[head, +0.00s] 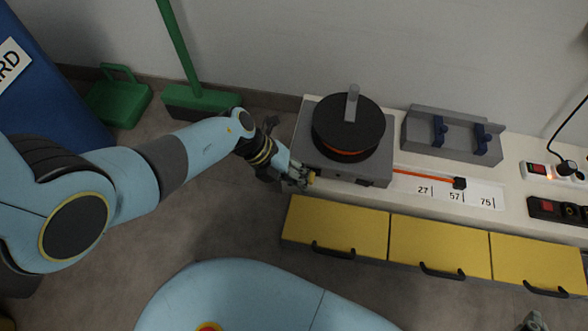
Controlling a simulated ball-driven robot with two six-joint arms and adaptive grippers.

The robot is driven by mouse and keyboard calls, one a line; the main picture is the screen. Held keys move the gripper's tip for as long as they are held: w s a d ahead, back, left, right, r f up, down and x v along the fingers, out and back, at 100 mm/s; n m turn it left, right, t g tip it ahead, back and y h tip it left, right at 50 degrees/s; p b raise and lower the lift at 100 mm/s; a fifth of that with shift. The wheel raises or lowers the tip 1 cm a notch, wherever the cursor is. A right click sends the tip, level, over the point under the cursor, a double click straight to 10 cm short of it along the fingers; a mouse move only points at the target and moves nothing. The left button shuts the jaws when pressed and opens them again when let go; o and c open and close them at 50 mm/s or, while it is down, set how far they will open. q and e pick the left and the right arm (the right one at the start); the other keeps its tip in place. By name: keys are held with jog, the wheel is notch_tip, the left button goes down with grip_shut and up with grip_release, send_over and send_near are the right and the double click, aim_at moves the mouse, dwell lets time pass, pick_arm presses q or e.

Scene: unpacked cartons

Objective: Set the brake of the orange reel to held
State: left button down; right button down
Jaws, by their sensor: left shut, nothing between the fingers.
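The orange reel (348,125) is a black drum with a grey handle on a grey base block (375,172), at the left end of the bench. Its orange cord runs right from the base to a black end piece (460,183). A small yellow part (311,177), perhaps the brake, sits at the base's front left corner, partly hidden by my gripper. My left gripper (302,181) is shut and empty, its tips at that corner; I cannot tell whether they touch the yellow part. The brake's setting cannot be read. A grey piece at the bottom right edge may be my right gripper (534,321); its fingers are unclear.
A white strip marked 27, 57 and 75 (455,194) lies along the cord. A grey holder with blue clips (450,135) and power strips (552,172) stand further right. Yellow drawers (335,226) run below. A green broom (200,102) and dustpan (118,100) are at the wall.

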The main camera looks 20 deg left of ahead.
pick_arm(q)
jog(key=shift+s+d+r+n+t+p, duration=0.15)
jog(key=shift+d+n+t+p, duration=0.35)
jog(key=shift+n+p, duration=0.45)
pick_arm(e)
jog(key=shift+w+d+r+g, duration=0.3)
jog(key=shift+w+r+g, duration=0.25)
jog(key=shift+g, duration=0.45)
pick_arm(q)
jog(key=shift+a, duration=0.1)
jog(key=shift+w+a+b, duration=0.3)
jog(key=shift+w+a, duration=0.2)
jog(key=shift+w, duration=0.15)
pick_arm(e)
jog(key=shift+f, duration=0.15)
